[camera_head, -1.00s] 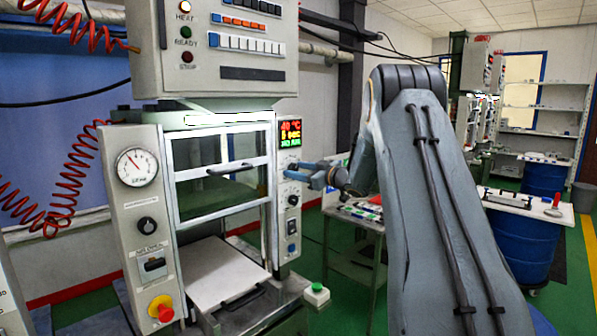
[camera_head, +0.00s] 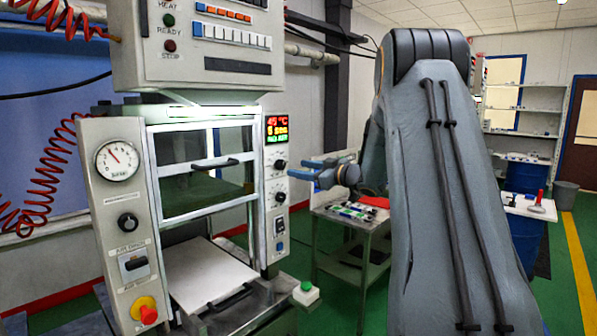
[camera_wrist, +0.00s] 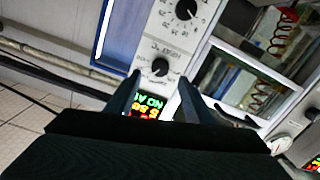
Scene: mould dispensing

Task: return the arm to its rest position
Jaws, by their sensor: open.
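My arm fills the right of the head view, with its big grey link raised and its elbow at the top. My gripper (camera_head: 318,172) shows left of the arm, just right of the press machine's display column, and points left. In the wrist view my gripper (camera_wrist: 160,90) has its two dark fingers apart, with nothing between them but the press panel and its lit display (camera_wrist: 152,106) behind. The wrist picture is tilted, and the lower part is covered by the dark gripper body.
The press (camera_head: 105,235) stands at left, its window frame down and a pale plate (camera_head: 205,275) at its front. A small metal table (camera_head: 345,255) with tools stands behind my gripper. A blue drum (camera_head: 527,245) and shelves are at right.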

